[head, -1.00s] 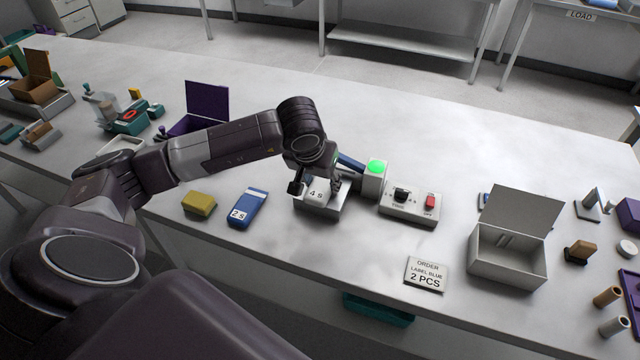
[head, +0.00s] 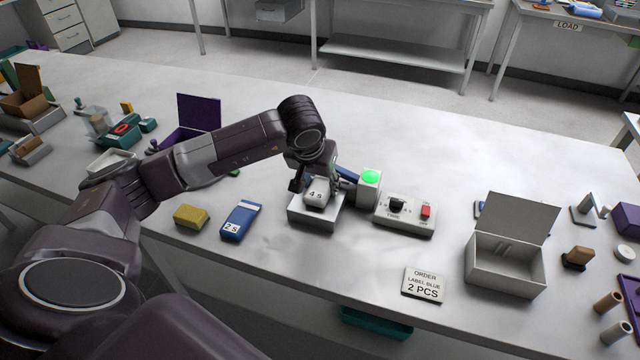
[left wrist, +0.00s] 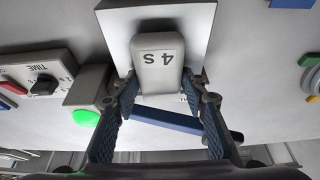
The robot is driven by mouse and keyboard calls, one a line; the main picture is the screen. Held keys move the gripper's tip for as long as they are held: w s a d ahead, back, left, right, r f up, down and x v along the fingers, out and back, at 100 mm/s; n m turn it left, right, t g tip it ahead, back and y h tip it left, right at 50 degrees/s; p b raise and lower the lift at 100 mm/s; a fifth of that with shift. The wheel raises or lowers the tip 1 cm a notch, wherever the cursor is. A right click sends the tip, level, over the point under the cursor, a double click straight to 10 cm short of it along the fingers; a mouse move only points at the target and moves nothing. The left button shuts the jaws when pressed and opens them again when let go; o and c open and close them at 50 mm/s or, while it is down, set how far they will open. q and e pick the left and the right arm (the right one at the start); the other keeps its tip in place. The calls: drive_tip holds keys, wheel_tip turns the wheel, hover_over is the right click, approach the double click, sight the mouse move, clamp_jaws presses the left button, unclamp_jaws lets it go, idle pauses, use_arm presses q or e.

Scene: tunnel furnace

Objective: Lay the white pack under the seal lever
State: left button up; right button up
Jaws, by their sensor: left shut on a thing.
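The white pack (head: 318,192), marked "4 s", is at the small white sealer base (head: 308,220). My left gripper (head: 315,180) is shut on the pack, holding it from the far side. In the left wrist view the pack (left wrist: 158,60) shows between the two blue-padded fingers (left wrist: 160,90), over the base (left wrist: 190,18). The blue seal lever (head: 347,174) is beside the gripper in the head view. In the left wrist view a blue bar (left wrist: 165,121) crosses between the fingers, below the pack. I cannot tell whether the pack touches the base. My right gripper is not seen.
A post with a green lamp (head: 370,177) and a timer box (head: 405,214) stand right of the base. A blue "2 s" pack (head: 240,221) and a yellow pack (head: 191,216) lie left. An order card (head: 424,283) and an open grey box (head: 507,262) are right.

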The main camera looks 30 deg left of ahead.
sight(321, 186)
use_arm(q)
drive_tip(key=shift+f+b, duration=0.1)
drive_tip(key=shift+b, duration=0.25)
idle(0.4)
drive_tip(key=o, duration=1.4)
drive_tip(key=o, duration=0.3)
drive_tip(key=shift+r+p, duration=1.95)
drive_tip(key=shift+r, duration=1.6)
